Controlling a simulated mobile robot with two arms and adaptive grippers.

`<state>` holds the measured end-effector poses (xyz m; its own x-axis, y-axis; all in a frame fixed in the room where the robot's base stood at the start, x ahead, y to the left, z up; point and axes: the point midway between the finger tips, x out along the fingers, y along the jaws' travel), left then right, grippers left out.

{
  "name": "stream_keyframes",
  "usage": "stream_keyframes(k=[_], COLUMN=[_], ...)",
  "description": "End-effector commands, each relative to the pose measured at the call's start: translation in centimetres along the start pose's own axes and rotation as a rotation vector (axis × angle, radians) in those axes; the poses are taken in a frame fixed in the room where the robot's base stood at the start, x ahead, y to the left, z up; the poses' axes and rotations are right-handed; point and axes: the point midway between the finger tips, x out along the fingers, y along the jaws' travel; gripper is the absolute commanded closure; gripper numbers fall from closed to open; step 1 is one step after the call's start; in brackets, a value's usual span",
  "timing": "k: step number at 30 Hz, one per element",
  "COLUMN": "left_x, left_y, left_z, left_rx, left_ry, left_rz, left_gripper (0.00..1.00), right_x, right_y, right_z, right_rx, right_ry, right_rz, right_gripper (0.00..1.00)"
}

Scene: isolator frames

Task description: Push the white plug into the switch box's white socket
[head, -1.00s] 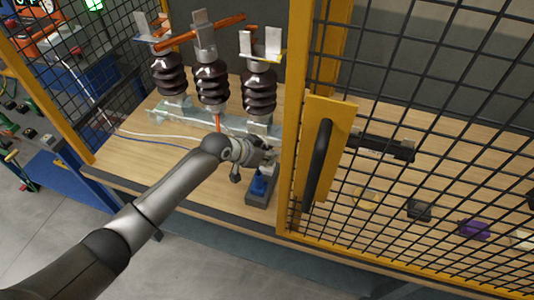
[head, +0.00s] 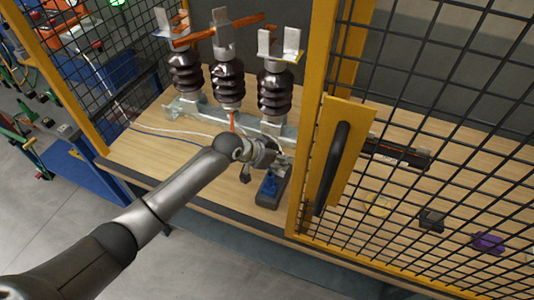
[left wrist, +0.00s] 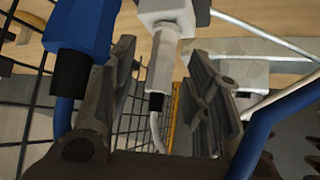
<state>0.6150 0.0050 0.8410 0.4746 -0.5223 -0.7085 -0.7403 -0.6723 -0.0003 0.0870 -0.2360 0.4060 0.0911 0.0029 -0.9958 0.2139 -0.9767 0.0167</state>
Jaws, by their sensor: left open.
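The switch box (head: 269,199) is a small dark box at the table's front edge, left of the gate, with a blue plug (head: 269,184) on it. My left gripper (head: 272,153) is just behind it. In the left wrist view, the open left gripper (left wrist: 165,85) has one finger on each side of the white plug (left wrist: 161,68), with visible gaps. The plug has a black sleeve and a white cable. It meets a wider white block (left wrist: 168,12), probably the socket; I cannot tell how deep it sits. The blue plug (left wrist: 84,24) is beside the left finger. My right gripper is out of view.
A yellow mesh gate with a black handle (head: 333,168) stands close right of the gripper. Brown ribbed insulators (head: 228,85) stand behind on a metal rail. Loose cables cross the table (head: 150,160) at left. Behind the mesh lie a black block (head: 431,219) and a purple block (head: 488,241).

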Motion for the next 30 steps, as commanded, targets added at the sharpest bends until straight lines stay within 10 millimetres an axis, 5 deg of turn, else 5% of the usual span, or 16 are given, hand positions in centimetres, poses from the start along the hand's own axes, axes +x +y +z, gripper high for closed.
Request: stream_keyframes(k=[18, 30], left_x=[-9.4, -11.2], left_y=[-0.1, 0.0], left_z=[0.1, 0.0], left_rx=[0.002, 0.0], left_ry=[0.001, 0.001], left_rz=[-0.002, 0.0], left_gripper=[0.56, 0.56], right_x=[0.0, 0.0], right_y=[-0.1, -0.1], right_z=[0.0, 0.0], right_rx=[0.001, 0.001], right_ry=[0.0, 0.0], right_rz=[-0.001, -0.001], right_gripper=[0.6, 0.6])
